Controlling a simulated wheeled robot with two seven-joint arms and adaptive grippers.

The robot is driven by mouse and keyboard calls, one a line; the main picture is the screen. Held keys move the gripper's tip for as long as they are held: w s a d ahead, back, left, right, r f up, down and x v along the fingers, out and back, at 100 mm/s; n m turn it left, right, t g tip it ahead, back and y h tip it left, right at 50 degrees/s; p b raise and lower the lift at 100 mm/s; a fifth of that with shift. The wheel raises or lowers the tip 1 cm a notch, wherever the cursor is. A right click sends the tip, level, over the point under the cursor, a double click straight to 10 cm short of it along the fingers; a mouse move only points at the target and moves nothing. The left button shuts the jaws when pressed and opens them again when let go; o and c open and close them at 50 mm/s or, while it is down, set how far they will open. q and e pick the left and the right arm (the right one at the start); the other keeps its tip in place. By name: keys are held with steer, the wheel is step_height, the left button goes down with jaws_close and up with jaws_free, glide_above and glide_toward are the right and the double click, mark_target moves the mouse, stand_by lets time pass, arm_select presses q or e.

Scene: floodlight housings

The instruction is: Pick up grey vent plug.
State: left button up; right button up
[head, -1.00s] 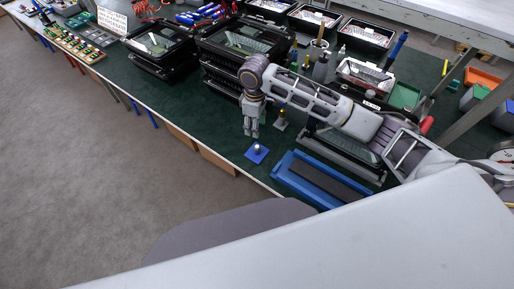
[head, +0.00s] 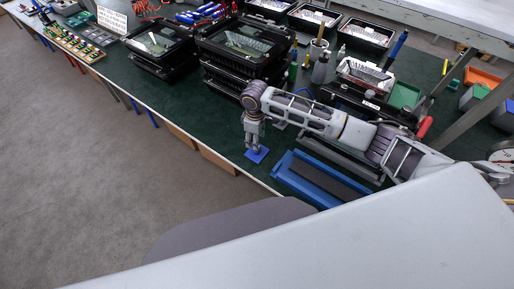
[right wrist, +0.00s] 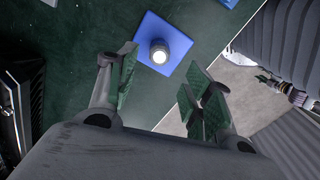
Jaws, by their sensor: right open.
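The grey vent plug (right wrist: 160,52) stands on a small blue square plate (right wrist: 183,30) on the dark green bench top. In the right wrist view its round top shows bright. My right gripper (right wrist: 160,85) is open and empty between its green-padded fingers, with the plug just beyond the fingertips and between their lines. In the head view my right gripper (head: 252,145) points down over the blue plate (head: 257,155) and hides the plug. My left gripper is not in view.
A blue tray with a dark inside (head: 318,182) lies just right of the plate. Stacked black floodlight housings (head: 240,50) stand behind. The bench's front edge (head: 215,150) is close on the left, with the floor below.

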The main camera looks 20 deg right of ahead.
steer(key=shift+d+f+p, duration=0.15)
steer(key=shift+f+p, duration=0.05)
steer(key=shift+f, duration=1.1)
steer(key=shift+d+f+p, duration=0.1)
steer(key=shift+f+p, duration=0.1)
steer(key=shift+f, duration=1.1)
steer(key=c, duration=0.9)
steer(key=shift+r, duration=0.2)
steer(key=shift+c, duration=0.2)
step_height(320, 180, up, 10)
steer(key=shift+f+b, duration=0.15)
steer(key=shift+b, duration=0.2)
